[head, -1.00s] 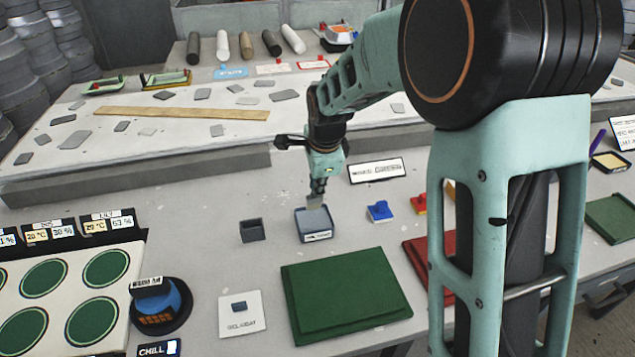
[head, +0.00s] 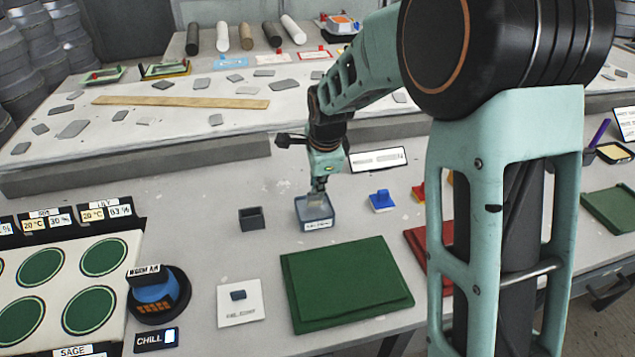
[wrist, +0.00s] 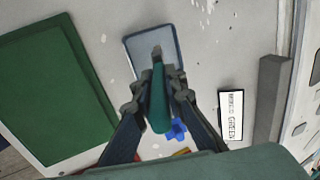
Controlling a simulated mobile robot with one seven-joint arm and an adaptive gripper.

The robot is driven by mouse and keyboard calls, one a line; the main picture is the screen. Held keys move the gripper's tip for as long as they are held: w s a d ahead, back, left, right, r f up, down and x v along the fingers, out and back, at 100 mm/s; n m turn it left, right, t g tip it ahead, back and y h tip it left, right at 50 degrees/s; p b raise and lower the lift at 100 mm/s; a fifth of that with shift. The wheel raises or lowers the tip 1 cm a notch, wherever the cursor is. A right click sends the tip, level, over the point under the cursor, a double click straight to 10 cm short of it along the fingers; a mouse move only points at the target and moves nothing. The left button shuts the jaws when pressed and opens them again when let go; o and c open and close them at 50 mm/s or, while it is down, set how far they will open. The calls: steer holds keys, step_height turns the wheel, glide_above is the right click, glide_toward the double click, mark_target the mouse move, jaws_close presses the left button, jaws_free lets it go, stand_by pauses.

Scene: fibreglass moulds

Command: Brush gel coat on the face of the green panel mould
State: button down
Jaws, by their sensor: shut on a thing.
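The green panel mould (head: 345,280) lies flat on the near bench; it also shows at the left in the wrist view (wrist: 50,90). My gripper (head: 319,184) is shut on a brush with a teal handle (wrist: 159,100) and points down behind the mould. I cannot tell how deep the tip sits.
A small dark box (head: 251,218) stands left of the tray, a blue block (head: 382,200) to its right. A red panel (head: 422,250) is partly behind my arm. A white card (head: 240,312) and a round blue device (head: 157,300) lie left of the mould.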

steer(key=shift+f+b, duration=0.55)
steer(key=shift+b, duration=0.05)
stand_by(1.6)
steer(key=shift+r+p, duration=2.25)
steer(key=shift+r, duration=1.35)
steer(key=shift+f, duration=0.1)
